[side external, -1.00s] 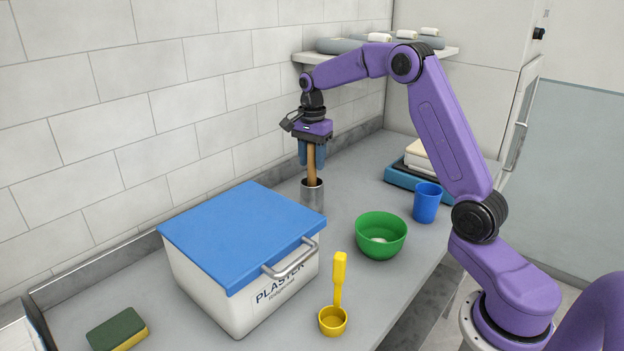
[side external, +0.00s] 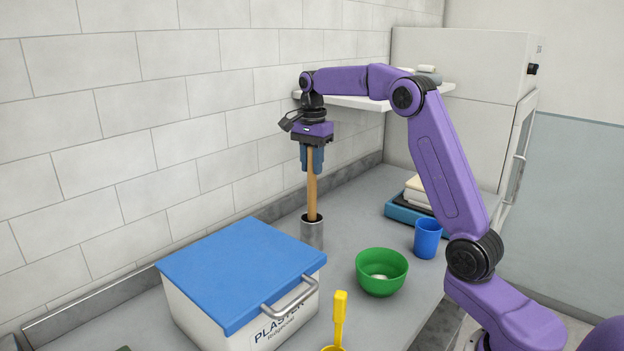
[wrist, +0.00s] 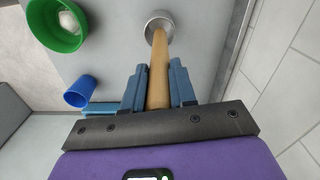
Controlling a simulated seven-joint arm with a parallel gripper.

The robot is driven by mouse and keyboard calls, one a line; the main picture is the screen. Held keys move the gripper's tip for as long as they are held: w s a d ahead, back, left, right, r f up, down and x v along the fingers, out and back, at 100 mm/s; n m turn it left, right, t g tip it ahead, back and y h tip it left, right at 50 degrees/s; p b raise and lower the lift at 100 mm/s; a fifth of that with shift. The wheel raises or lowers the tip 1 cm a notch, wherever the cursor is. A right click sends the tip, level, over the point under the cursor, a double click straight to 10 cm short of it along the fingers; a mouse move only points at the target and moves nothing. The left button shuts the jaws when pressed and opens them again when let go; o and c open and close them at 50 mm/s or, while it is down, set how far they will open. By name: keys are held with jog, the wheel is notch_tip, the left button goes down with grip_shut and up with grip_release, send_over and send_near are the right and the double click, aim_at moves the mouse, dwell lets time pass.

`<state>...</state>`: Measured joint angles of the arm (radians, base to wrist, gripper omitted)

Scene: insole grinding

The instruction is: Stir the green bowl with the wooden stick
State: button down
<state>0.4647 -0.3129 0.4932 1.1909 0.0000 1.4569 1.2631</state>
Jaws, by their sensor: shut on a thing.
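My gripper (side external: 312,158) is shut on the wooden stick (side external: 312,198), which hangs upright below the fingers. The stick's lower end is at the mouth of a metal cup (side external: 312,234); how far it reaches inside is hidden. In the wrist view, the stick (wrist: 158,75) runs between the blue fingers toward the metal cup (wrist: 158,22). The green bowl (side external: 381,272) stands on the counter, right of the cup, with something whitish (side external: 379,277) in it. The bowl also shows at the upper left of the wrist view (wrist: 42,28).
A white plaster box (side external: 215,312) with a blue lid (side external: 240,268) stands left of the bowl. A blue cup (side external: 427,238) stands behind the bowl to the right. A yellow scoop (side external: 340,318) lies in front. A shelf (side external: 350,101) is on the tiled wall behind my gripper.

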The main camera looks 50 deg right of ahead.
jog(key=s+a+r, duration=0.1)
jog(key=s+r, duration=0.1)
jog(key=s, duration=1)
jog(key=s+a+r, duration=0.1)
jog(key=s+r, duration=0.1)
jog(key=s, duration=0.9)
notch_tip(320, 180, down, 12)
dwell(0.6)
jog(key=shift+d, duration=0.15)
